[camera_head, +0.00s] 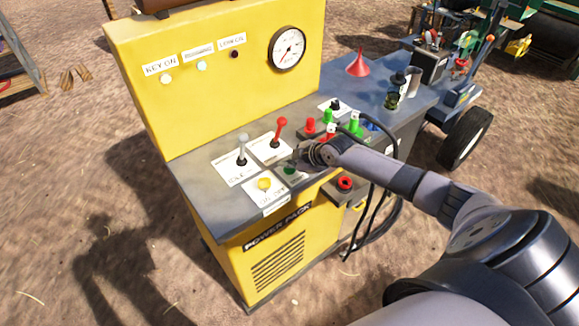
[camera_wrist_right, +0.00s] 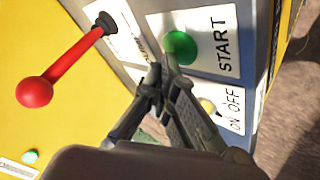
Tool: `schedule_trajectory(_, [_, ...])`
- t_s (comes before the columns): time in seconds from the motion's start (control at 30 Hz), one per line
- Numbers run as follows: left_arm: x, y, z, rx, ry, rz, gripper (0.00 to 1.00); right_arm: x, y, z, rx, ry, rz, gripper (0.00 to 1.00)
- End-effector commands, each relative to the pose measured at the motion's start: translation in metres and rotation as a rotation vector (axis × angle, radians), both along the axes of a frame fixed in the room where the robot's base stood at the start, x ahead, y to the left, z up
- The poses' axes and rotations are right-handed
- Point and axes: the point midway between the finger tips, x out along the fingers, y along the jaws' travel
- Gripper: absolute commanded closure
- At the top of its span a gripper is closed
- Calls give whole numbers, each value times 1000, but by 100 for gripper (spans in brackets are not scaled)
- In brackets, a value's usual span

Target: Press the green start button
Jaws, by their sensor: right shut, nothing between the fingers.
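The green start button (camera_wrist_right: 180,47) sits on a white plate marked START in the right wrist view. In the head view it is a dark green spot (camera_head: 290,170) on the grey top of the yellow power pack, partly shaded by my gripper. My right gripper (camera_head: 302,156) is shut and empty, just beside the button. In the wrist view its closed fingertips (camera_wrist_right: 162,72) reach up to the lower left edge of the button; I cannot tell whether they touch it. My left gripper is not in view.
A red-knobbed lever (camera_head: 279,130) and a grey-knobbed lever (camera_head: 242,150) stand close by. A yellow knob (camera_head: 264,184) sits on the ON OFF plate. Red and green knobbed controls (camera_head: 354,124) crowd the panel behind my wrist. Black hoses (camera_head: 371,212) hang at the side.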

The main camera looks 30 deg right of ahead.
Motion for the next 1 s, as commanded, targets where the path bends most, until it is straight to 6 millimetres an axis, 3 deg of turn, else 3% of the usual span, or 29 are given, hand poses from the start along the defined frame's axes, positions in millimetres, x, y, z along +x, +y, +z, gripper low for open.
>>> schedule_trajectory(0.27, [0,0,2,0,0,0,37,-1,0,1,-1,4,0,100])
schedule_trajectory(0.6, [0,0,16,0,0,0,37,-1,-1,20,-1,3,0,100])
schedule_trajectory(1.0, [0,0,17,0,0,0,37,0,0,22,0,1,0,100])
